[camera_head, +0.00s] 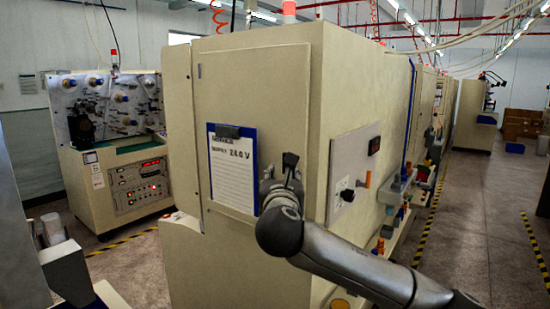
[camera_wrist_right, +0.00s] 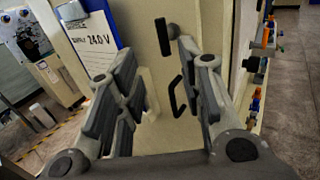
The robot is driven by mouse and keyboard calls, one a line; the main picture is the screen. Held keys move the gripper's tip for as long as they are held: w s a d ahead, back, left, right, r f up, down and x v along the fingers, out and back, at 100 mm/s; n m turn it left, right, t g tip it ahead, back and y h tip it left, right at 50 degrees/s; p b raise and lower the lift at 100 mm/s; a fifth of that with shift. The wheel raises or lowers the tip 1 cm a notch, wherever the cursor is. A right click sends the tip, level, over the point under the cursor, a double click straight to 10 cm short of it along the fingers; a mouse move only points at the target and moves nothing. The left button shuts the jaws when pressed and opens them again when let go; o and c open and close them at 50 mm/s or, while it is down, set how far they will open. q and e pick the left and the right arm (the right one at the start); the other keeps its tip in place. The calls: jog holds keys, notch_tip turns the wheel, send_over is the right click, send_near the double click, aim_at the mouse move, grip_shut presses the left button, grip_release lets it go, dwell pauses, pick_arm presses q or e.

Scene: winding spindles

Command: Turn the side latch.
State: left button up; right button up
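My right gripper (camera_head: 281,174) is in front of the beige cabinet (camera_head: 250,105), close to its vertical corner and right of the clipboard. In the right wrist view, its two dark padded fingers (camera_wrist_right: 158,75) stand apart with nothing held between them. Beyond the fingers, a short black upright latch lever (camera_wrist_right: 163,38) shows on the cabinet face, apart from the pads. A black looped handle (camera_wrist_right: 177,96) shows lower, between the fingers. In the head view, the gripper and arm cover that area. My left gripper (camera_head: 65,268) is low at the left edge, its fingers unclear.
A clipboard (camera_head: 234,168) reading 24.0 V hangs on the cabinet front. A grey control panel (camera_head: 352,172) with a knob is on the right side face. A winding machine (camera_head: 118,150) stands at the left. Floor is open at the right.

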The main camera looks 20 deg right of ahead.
jog(key=p+x, duration=0.4)
jog(key=x, duration=0.7)
jog(key=shift+d+f+p, duration=0.2)
jog(key=shift+d+p, duration=0.1)
jog(key=shift+p, duration=0.05)
jog(key=shift+s, duration=0.1)
jog(key=shift+c, duration=0.9)
grip_shut()
